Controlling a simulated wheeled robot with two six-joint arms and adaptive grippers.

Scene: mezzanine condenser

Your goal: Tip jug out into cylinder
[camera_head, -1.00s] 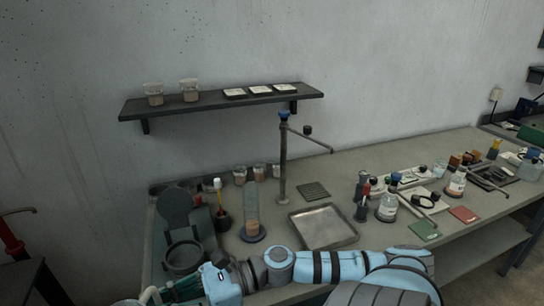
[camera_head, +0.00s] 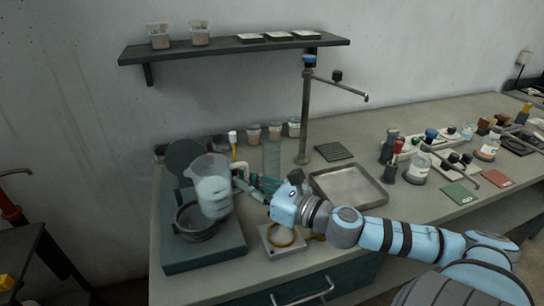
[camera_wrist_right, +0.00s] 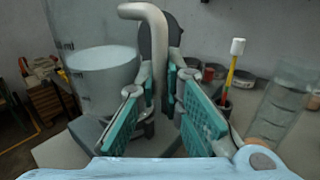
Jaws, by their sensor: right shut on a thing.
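The clear jug (camera_head: 212,186) is upright with pale liquid in it, in front of and above a dark round pot at the bench's left end. My right gripper (camera_head: 249,184) is shut on the jug's grey handle. In the right wrist view the jug (camera_wrist_right: 104,85) is at left, its handle between the teal finger pads of my right gripper (camera_wrist_right: 165,100). The tall clear cylinder (camera_head: 271,156) stands behind my right gripper, its lower part hidden. In the right wrist view the cylinder (camera_wrist_right: 284,98) is at right, apart from the jug. My left gripper is out of view.
The dark pot (camera_head: 190,225) has a raised round lid (camera_head: 184,158) behind it. A brush or pen pot (camera_head: 234,155) stands between jug and cylinder. A tall metal stand (camera_head: 305,120) and a metal tray (camera_head: 350,186) are to the right. Small jars line the back.

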